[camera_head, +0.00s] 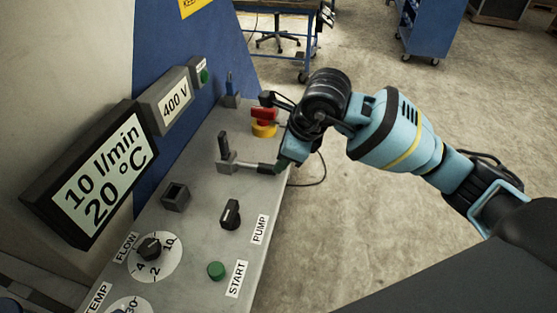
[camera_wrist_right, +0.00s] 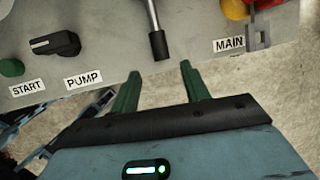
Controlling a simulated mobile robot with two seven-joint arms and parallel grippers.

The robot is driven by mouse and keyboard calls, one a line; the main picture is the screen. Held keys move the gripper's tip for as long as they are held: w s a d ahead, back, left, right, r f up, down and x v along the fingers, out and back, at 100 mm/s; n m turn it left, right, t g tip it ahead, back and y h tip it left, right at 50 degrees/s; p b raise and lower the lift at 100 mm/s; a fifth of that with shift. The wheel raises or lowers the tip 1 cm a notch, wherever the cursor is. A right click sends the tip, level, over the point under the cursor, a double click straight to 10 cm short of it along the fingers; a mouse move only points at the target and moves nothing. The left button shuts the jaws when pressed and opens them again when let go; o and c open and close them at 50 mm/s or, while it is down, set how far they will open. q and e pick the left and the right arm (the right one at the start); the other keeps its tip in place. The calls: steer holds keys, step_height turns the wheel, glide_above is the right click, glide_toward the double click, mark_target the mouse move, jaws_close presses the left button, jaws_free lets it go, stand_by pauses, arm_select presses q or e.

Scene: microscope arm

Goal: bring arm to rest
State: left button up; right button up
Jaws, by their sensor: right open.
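My right arm (camera_head: 400,135) reaches in from the right in the head view, over the edge of a grey control panel (camera_head: 195,215). My right gripper (camera_head: 283,164) is at that edge, by the dark end of a lever (camera_head: 245,166), partly hidden by its own wrist. In the right wrist view the gripper's green fingers (camera_wrist_right: 158,84) stand apart with nothing between them. The lever's black grip (camera_wrist_right: 158,45) lies just ahead of the gap, seemingly clear of both fingers. My left gripper is not in view.
The panel carries a red-and-yellow switch (camera_head: 264,120), a PUMP knob (camera_head: 230,213), a green START button (camera_head: 216,270), a FLOW dial (camera_head: 152,250) and a small dark square socket (camera_head: 175,196). Displays (camera_head: 100,170) stand on the left. Open floor (camera_head: 350,235) lies right of the panel.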

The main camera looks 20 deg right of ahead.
steer(key=shift+s+d+r, duration=0.15)
steer(key=shift+s+r, duration=0.15)
steer(key=shift+r, duration=0.25)
